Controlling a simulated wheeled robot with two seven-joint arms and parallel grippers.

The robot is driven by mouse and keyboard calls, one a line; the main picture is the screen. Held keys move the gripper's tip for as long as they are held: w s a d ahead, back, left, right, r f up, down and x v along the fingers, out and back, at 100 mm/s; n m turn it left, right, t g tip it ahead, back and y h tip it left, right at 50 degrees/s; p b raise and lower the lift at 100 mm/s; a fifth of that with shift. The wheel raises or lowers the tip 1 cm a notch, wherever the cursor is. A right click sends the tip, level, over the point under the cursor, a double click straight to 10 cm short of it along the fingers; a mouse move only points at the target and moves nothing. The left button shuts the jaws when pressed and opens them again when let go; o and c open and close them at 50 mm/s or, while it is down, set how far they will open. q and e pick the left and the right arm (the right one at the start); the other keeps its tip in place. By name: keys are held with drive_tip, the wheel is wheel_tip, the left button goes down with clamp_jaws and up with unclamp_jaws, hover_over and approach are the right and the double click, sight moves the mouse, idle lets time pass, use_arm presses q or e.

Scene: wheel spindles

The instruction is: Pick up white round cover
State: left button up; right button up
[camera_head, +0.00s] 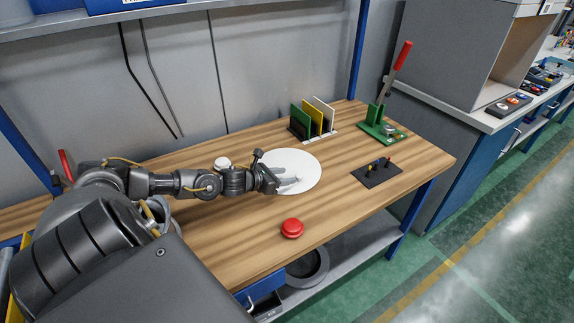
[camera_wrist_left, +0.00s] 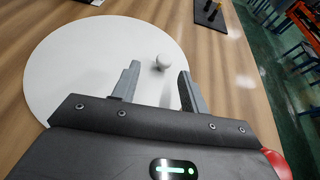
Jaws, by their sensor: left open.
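The white round cover (camera_head: 306,172) lies flat on the wooden table in the head view. It also fills much of the left wrist view (camera_wrist_left: 70,65), where a small white knob (camera_wrist_left: 163,61) stands on it. My left gripper (camera_head: 288,180) is over the near left part of the cover. In the wrist view its two fingers (camera_wrist_left: 158,84) are apart, with the knob just beyond and between their tips, and nothing is held. Whether the fingers touch the cover cannot be told. My right gripper is not in view.
A red round button (camera_head: 292,228) sits near the table's front edge. A black plate with pegs (camera_head: 377,173) lies to the right. A green fixture with a red-handled lever (camera_head: 383,130) and a rack of coloured panels (camera_head: 312,119) stand at the back. The front right table is clear.

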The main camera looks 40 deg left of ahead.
sight(299, 175)
use_arm(q)
drive_tip(key=shift+x, duration=0.75)
drive_tip(key=shift+w+d, duration=0.15)
drive_tip(key=p+x, duration=0.1)
drive_tip(key=x, duration=0.1)
drive_tip(key=p+x, duration=0.1)
drive_tip(key=x, duration=0.1)
drive_tip(key=shift+w+d, duration=0.2)
drive_tip(key=shift+d, duration=0.1)
drive_tip(key=shift+w+f, duration=0.15)
drive_tip(key=shift+w, duration=0.05)
drive_tip(key=shift+c, duration=0.2)
clamp_jaws()
